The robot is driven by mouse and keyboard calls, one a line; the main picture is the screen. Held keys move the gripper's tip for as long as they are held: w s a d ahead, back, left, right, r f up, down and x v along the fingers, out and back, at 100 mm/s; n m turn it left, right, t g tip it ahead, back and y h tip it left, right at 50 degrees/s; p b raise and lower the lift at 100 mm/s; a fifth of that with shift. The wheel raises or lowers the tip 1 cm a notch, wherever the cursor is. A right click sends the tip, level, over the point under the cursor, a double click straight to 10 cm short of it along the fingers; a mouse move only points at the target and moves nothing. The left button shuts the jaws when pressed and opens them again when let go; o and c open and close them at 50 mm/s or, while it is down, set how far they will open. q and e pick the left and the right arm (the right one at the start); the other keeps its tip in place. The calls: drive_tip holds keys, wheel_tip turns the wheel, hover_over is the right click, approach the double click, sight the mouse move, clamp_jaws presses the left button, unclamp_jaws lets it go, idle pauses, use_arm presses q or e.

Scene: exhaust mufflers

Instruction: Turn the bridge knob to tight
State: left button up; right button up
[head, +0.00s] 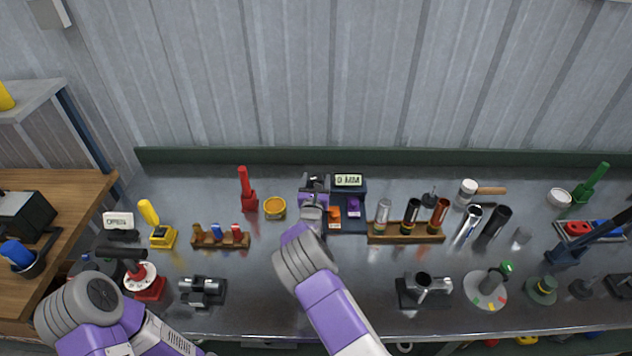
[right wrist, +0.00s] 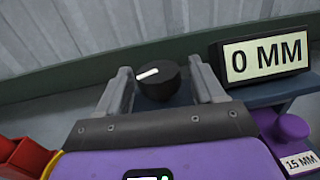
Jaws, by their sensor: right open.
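A round black knob (right wrist: 158,84) with a white pointer line shows in the right wrist view. The line points left. No tight mark can be read, and I cannot confirm from a label that this is the bridge knob. My right gripper (head: 314,184) is open, also seen in the right wrist view (right wrist: 162,84). Its two fingers stand on either side of the knob, with a visible gap on each side. In the head view the gripper largely hides the knob. My left arm is at the lower left; its gripper is not visible.
A "0 MM" display (head: 348,181) stands right of the knob, above a dark tray with orange and purple blocks. A wooden rack (head: 405,238) of tubes stands to its right. The bench front centre is partly clear.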

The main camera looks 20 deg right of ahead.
drive_tip(key=c, duration=0.9)
drive_tip(key=shift+m+g+h+b, duration=0.4)
drive_tip(key=shift+m+h+b, duration=0.45)
drive_tip(key=shift+h, duration=0.35)
drive_tip(key=shift+r+m+g+h+b, duration=0.15)
drive_tip(key=shift+m+g+h+b, duration=1.25)
drive_tip(key=shift+h, duration=0.5)
drive_tip(key=shift+c, duration=0.2)
drive_tip(key=o, duration=0.9)
drive_tip(key=shift+o, duration=0.2)
